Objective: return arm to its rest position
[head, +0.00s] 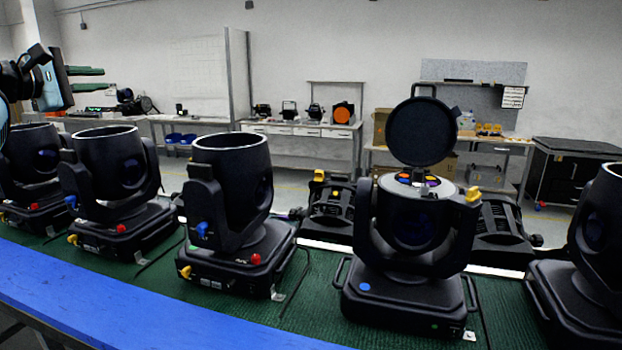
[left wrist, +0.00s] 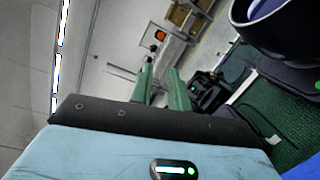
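My left gripper (head: 104,79) is raised at the far left of the head view, above and behind the leftmost lights. Its two green fingers are apart with nothing between them. They also show apart and empty in the left wrist view (left wrist: 162,70). My left arm comes in from the left edge, partly cut off. My right gripper and right arm are not in view.
Black stage lights stand along a green-topped bench (head: 315,300) with a blue front edge (head: 120,305). One light (head: 410,225) has its round lid (head: 421,131) raised. Another light (left wrist: 280,35) is close by in the left wrist view. Workbenches line the back wall.

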